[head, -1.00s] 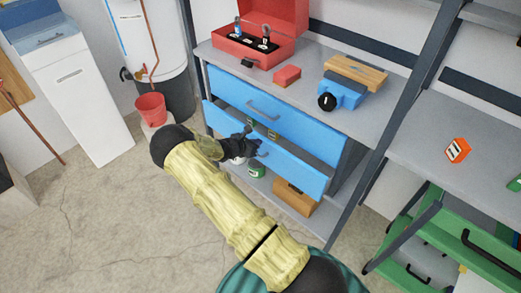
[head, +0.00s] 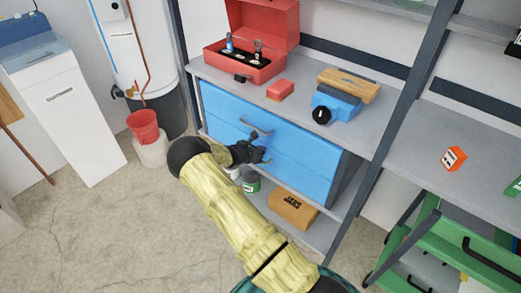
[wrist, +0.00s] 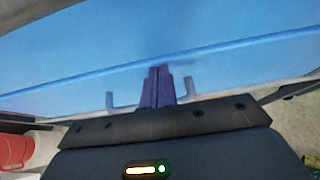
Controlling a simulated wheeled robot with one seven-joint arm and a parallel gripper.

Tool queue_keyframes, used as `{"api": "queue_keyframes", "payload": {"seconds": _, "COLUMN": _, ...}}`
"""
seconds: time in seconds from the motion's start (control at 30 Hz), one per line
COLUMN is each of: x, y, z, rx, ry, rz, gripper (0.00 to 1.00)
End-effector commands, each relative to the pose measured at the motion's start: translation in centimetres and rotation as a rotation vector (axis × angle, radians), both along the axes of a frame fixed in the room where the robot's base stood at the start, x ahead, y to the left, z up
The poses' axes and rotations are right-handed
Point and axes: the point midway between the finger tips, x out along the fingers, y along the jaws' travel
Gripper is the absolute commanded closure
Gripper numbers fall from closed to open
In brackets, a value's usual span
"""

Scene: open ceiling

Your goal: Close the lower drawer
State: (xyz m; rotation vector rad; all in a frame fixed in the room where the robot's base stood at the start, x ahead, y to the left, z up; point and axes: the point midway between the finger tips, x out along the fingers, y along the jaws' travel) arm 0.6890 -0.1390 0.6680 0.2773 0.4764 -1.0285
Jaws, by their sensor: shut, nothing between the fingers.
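The lower drawer (head: 295,171) is a blue front under the upper blue drawer (head: 290,133) in the grey shelf unit. Its front now lies about flush with the upper one, with only a thin seam between them. My gripper (head: 262,150) is at the lower drawer's front, near its handle. Nothing is between the fingers. The arm hides the left part of the lower drawer, and whether the fingertips touch it is unclear.
A red toolbox (head: 262,65), a red block (head: 280,91) and a blue vise (head: 338,100) stand on the unit's top. A cardboard box (head: 293,208) and cans (head: 251,183) sit on the shelf below. A red bucket (head: 143,126) stands left; the floor in front is clear.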

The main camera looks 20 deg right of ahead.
Motion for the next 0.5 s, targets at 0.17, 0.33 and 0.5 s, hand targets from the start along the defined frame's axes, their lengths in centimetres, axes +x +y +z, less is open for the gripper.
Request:
{"api": "queue_keyframes", "payload": {"seconds": 0.17, "x": 0.0, "y": -0.4, "z": 0.8, "rx": -0.012, "ry": -0.010, "rz": -0.009, "gripper": 1.00}}
{"api": "queue_keyframes", "payload": {"seconds": 0.33, "x": -1.0, "y": 2.0, "z": 0.7, "rx": -0.008, "ry": -0.007, "rz": -0.006, "gripper": 1.00}}
{"api": "queue_keyframes", "payload": {"seconds": 0.5, "x": -2.3, "y": 5.1, "z": 1.6, "rx": -0.005, "ry": -0.008, "rz": -0.003, "gripper": 1.00}}
